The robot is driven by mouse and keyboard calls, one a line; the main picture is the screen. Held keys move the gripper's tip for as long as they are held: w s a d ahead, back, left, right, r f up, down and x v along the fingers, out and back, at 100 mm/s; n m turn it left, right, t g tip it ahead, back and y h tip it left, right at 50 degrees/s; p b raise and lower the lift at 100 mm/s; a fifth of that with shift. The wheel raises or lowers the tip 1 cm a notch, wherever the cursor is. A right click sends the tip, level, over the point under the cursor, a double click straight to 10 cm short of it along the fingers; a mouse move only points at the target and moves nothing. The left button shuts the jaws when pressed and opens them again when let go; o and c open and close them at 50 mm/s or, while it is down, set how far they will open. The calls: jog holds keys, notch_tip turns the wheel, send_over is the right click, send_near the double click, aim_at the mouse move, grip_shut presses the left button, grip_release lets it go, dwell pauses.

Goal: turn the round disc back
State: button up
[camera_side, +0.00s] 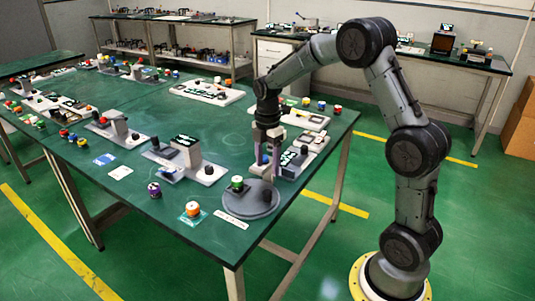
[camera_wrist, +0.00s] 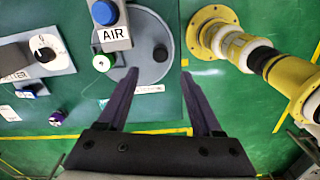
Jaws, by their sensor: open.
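The round grey disc (camera_side: 262,207) lies flat near the table's front corner. In the wrist view the disc (camera_wrist: 140,28) shows a black knob (camera_wrist: 160,53) on its top. A small green-topped cylinder (camera_side: 237,184) stands at the disc's left edge, and it also shows in the wrist view (camera_wrist: 103,63). My gripper (camera_side: 265,165) points down just above the back part of the disc. In the wrist view its dark fingers (camera_wrist: 160,73) are spread, with nothing between them. The knob appears just beyond the gap between the fingertips; whether they touch anything I cannot tell.
A box with a blue button and an AIR label (camera_wrist: 113,38) overhangs part of the disc in the wrist view. An orange-and-white button (camera_side: 193,209) and a purple cylinder (camera_side: 154,189) stand left of the disc. A white label strip (camera_side: 231,219) lies before it. Several devices fill the table behind.

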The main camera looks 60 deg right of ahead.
jog(key=shift+r, duration=1.6)
jog(key=s+a+r+m+t, duration=0.1)
jog(key=s+a+r+t, duration=0.1)
jog(key=s+a+r, duration=0.4)
jog(key=s+a+r+t, duration=0.2)
jog(key=s+a+r, duration=0.15)
jog(key=r, duration=0.45)
jog(key=s+a+f+m, duration=0.2)
jog(key=s+m, duration=0.5)
jog(key=s+a+f+m+t, duration=0.1)
jog(key=s+a+f+m, duration=0.1)
jog(key=s+m, duration=0.5)
jog(key=shift+f+m+t, duration=0.3)
jog(key=shift+f, duration=0.2)
